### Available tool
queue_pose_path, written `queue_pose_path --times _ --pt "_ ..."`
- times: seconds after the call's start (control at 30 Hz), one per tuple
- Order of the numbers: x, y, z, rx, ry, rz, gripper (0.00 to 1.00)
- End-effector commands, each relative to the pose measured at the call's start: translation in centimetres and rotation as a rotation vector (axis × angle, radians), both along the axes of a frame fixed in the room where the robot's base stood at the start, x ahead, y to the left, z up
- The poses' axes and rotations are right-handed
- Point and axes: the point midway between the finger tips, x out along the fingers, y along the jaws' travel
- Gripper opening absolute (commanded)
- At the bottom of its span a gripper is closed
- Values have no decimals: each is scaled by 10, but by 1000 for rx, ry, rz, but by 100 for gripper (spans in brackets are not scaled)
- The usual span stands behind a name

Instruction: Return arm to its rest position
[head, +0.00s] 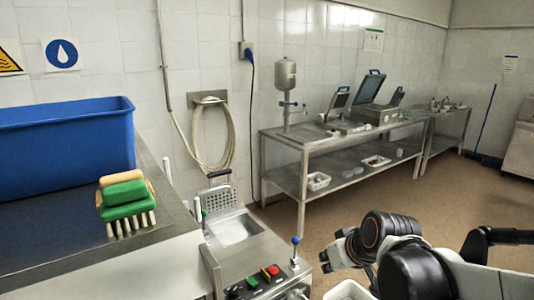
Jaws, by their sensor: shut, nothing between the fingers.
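My arm shows at the lower right of the head view, with black and pale links and an orange ring at one joint. It is folded low above the brown floor. My gripper (328,261) appears at its left end, small and partly hidden behind the arm links. It is shut and holds nothing. It is apart from the steel machine (265,243) to its left.
A blue basket (70,140) and green-and-tan brushes (124,197) stand on the left counter (60,235). A white container (348,291) is below the arm. A steel table (335,142) with devices stands along the wall. The floor (420,190) behind my arm is clear.

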Motion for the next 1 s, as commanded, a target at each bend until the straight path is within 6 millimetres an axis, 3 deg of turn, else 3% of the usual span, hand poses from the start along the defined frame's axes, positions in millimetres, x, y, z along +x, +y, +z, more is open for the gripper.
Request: queue_pose_path --times 0.23,0.5,0.7,1.0 --pt "-67 -21 18 -11 23 -107 0" --pt "-132 -42 19 -23 39 -221 0" --pt "-159 -51 16 -28 43 -271 0" --pt "-164 -54 15 -29 43 -285 0"
